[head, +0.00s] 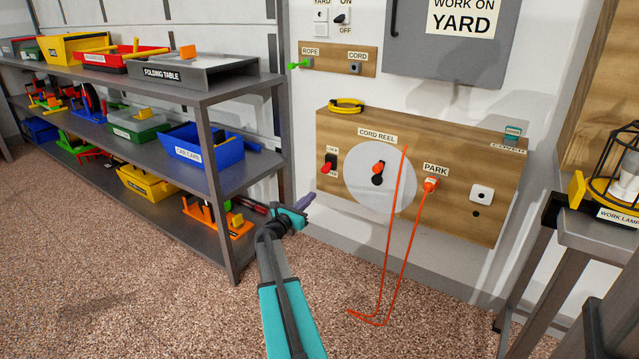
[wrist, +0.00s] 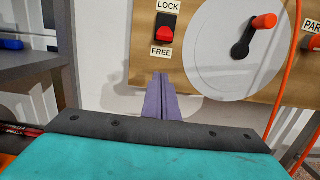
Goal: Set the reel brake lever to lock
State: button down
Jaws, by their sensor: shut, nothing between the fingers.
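The reel brake lever is a small red lever on a black plate (head: 328,165), left of the white reel disc on the wooden board. In the wrist view the red lever (wrist: 166,37) sits between a LOCK label above and a FREE label below. Its red end appears tilted down towards FREE. My gripper (head: 307,199) is shut and empty, below and left of the lever in the head view. In the wrist view its purple fingers (wrist: 159,82) are together, just below the FREE label, apart from the lever.
The cord reel disc (head: 372,185) with its crank (head: 378,170) is right of the lever. An orange cord (head: 391,240) hangs before the board to an orange plug at PARK (head: 430,184). A steel shelf (head: 213,97) with bins stands left; a work lamp (head: 618,182) sits right.

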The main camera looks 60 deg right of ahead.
aim_at(328, 167)
jog(key=d+b, duration=0.3)
jog(key=d, duration=0.7)
jog(key=shift+a+r+b, duration=0.15)
jog(key=shift+a+r, duration=0.15)
jog(key=shift+r, duration=0.45)
jog(key=shift+a+r+b, duration=0.15)
jog(key=shift+a+r, duration=0.1)
jog(key=shift+r, duration=0.45)
jog(key=shift+a+r+b, duration=0.15)
jog(key=shift+a+r, duration=0.15)
jog(key=shift+r, duration=0.45)
jog(key=shift+w+a+r, duration=0.1)
jog(key=shift+p, duration=0.35)
